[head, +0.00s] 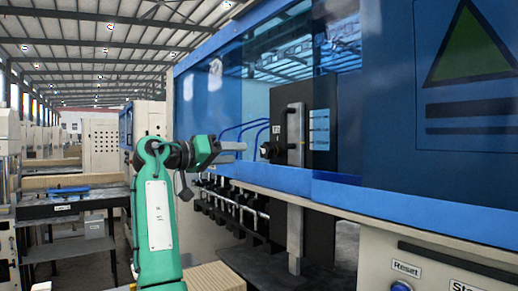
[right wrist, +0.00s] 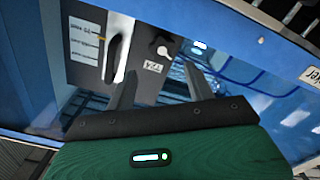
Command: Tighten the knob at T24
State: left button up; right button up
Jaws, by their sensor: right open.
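The knob (head: 265,150) is a small dark piece on the left side of a black unit in the blue machine's opening. In the right wrist view a pale round knob (right wrist: 162,44) sits on a dark panel, above a white label that seems to read T24 (right wrist: 153,67). My right gripper (head: 238,151) is open and empty, its fingers pointing at the knob, with a visible gap between. In the right wrist view its two fingers (right wrist: 160,76) stand apart below the knob and label. My left gripper is not in view.
A vertical handle (head: 295,125) stands on the black unit beside the knob. Blue hoses (head: 240,130) run behind. Blue framing (head: 300,185) borders the opening below, and a tinted blue panel (head: 390,90) covers the right. A work table (head: 70,208) stands at left.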

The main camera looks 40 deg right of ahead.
aim_at(264, 153)
jog(key=d+p, duration=0.1)
jog(key=d, duration=0.2)
jog(key=d+p, duration=0.1)
jog(key=d, duration=0.2)
jog(key=d+p, duration=0.1)
jog(key=d, duration=0.2)
jog(key=shift+s+p, duration=0.3)
jog(key=shift+s, duration=0.05)
jog(key=shift+d, duration=0.25)
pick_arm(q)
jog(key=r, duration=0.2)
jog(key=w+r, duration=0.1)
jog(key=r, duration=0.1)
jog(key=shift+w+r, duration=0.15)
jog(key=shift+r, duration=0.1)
pick_arm(e)
jog(key=shift+f, duration=0.1)
jog(key=c, duration=0.7)
